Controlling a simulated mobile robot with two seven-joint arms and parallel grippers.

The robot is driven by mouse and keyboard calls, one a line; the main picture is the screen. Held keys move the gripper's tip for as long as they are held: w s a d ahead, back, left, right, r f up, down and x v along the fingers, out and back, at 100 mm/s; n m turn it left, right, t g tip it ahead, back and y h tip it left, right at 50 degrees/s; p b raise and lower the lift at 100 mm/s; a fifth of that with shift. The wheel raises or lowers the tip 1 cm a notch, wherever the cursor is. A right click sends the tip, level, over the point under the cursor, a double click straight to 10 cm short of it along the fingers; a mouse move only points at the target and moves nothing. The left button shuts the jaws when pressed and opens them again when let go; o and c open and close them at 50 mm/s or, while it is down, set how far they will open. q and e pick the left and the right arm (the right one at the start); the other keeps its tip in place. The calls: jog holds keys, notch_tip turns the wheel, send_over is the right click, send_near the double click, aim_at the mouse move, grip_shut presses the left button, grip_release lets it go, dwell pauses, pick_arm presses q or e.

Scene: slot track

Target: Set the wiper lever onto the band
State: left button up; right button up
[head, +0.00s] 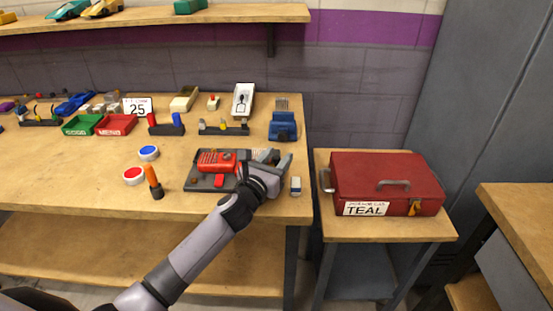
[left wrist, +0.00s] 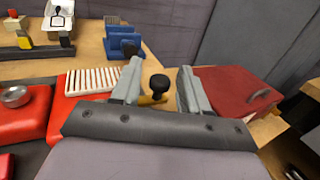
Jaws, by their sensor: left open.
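A lever with a black knob (left wrist: 159,83) and a brass-coloured arm (left wrist: 150,100) shows between the fingers of my left gripper (left wrist: 160,68) in the left wrist view. This is probably the wiper lever. The fingers are open on either side of the knob, with gaps visible. A pale ridged strip (left wrist: 93,80), probably the band, lies left of the fingers on a red body. In the head view my left gripper (head: 274,158) is over the right end of the red device (head: 216,160) on a dark base (head: 200,184), hiding the lever there. My right gripper is not in view.
A blue tool (head: 283,125) stands behind the device. A red toolbox (head: 388,180) sits on the right-hand stand.

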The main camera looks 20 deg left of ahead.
pick_arm(q)
grip_shut()
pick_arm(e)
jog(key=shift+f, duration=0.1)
